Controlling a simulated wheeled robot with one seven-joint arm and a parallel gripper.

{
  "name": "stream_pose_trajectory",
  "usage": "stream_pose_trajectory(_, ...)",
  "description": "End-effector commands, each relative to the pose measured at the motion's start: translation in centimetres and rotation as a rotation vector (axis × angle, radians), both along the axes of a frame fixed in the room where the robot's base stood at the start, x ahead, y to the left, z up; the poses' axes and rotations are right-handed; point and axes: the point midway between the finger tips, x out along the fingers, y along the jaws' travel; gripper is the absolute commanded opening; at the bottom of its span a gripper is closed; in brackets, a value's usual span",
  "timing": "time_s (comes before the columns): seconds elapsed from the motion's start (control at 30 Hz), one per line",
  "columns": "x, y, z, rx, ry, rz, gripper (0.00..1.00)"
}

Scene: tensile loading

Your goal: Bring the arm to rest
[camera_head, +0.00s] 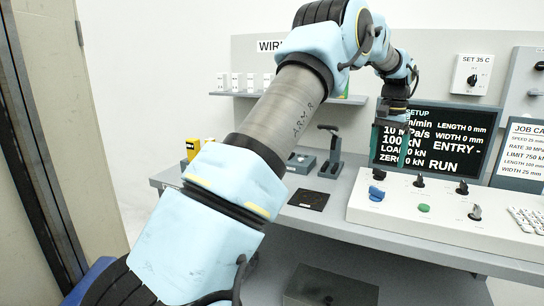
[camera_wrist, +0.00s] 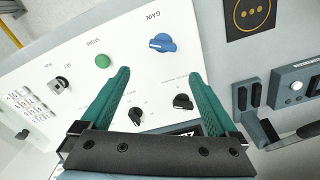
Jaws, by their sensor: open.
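My arm (camera_head: 290,108) reaches up from the lower left and bends over toward the bench, with the wrist pointing down. My gripper (camera_head: 391,160) hangs in the air in front of the dark display (camera_head: 440,148), above the left part of the white control panel (camera_head: 500,232). In the wrist view my gripper (camera_wrist: 159,73) has its two teal fingers spread wide with nothing between them. A blue knob (camera_wrist: 162,43) shows beyond the fingertips, and a black knob (camera_wrist: 183,101) shows between the fingers. No contact with the panel is visible.
A green button (camera_head: 424,208) and several black knobs stand up from the panel. To its left, a grey lever device (camera_head: 330,152) and a dark square plate (camera_head: 309,199) are on the bench. A shelf (camera_head: 240,95) and wall boxes are behind. Part of the bench is hidden by my arm.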

Motion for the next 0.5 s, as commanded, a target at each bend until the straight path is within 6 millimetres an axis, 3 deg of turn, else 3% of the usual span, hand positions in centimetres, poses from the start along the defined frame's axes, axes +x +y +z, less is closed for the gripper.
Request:
stream_pose_trajectory(0.27,0.4,7.6,-0.6,-0.010,-0.018,0.120,0.95)
stream_pose_trajectory(0.37,-0.2,12.1,-1.1,-0.017,-0.027,0.192,0.95)
stream_pose_trajectory(0.5,-2.5,19.7,-2.3,-0.028,-0.048,0.319,0.95)
